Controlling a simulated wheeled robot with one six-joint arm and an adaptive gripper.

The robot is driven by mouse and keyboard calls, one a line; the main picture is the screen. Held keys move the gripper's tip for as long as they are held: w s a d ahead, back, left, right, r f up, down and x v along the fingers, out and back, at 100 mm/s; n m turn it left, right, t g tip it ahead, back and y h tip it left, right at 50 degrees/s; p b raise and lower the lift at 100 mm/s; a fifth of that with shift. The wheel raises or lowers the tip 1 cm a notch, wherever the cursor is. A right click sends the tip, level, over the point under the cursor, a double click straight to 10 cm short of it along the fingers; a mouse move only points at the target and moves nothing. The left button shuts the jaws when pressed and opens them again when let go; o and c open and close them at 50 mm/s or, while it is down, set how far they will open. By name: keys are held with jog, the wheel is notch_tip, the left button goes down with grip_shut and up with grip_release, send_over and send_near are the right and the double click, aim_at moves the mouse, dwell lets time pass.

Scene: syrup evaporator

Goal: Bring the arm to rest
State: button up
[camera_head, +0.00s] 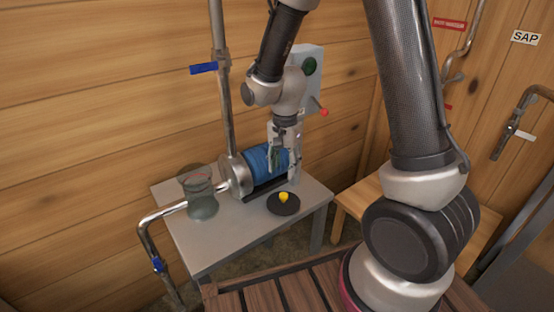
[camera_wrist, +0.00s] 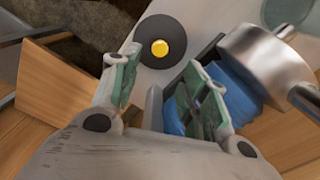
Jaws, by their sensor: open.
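My gripper (camera_head: 284,158) points down above the grey table, in front of the blue cylinder of the pump. In the wrist view, its two green-padded fingers (camera_wrist: 155,92) stand apart with nothing between them. My arm reaches over from the right in the head view. A black disc (camera_head: 283,204) with a yellow knob lies on the table, below and clear of my gripper; it also shows in the wrist view (camera_wrist: 176,28). The blue cylinder (camera_head: 259,163) is partly hidden by my gripper. In the wrist view the blue cylinder (camera_wrist: 236,97) lies behind the right finger.
A glass jar (camera_head: 200,194) stands on the grey table's (camera_head: 215,240) left side, beside metal pipes with blue valve handles (camera_head: 203,68). A grey box (camera_head: 306,62) with a green button and red lever is behind my arm. A wooden bench (camera_head: 357,205) stands right of the table.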

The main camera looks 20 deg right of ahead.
jog(key=s+d+r+n+t, duration=0.2)
jog(key=s+d+r+n, duration=0.3)
jog(key=s+r, duration=0.4)
jog(key=s+d+r+n+t, duration=0.2)
jog(key=s+d+r+n, duration=0.2)
jog(key=s+d+r, duration=0.4)
notch_tip(320, 180, up, 6)
jog(key=shift+s+d+r+n, duration=0.15)
jog(key=shift+s+n, duration=0.25)
jog(key=shift+s, duration=0.85)
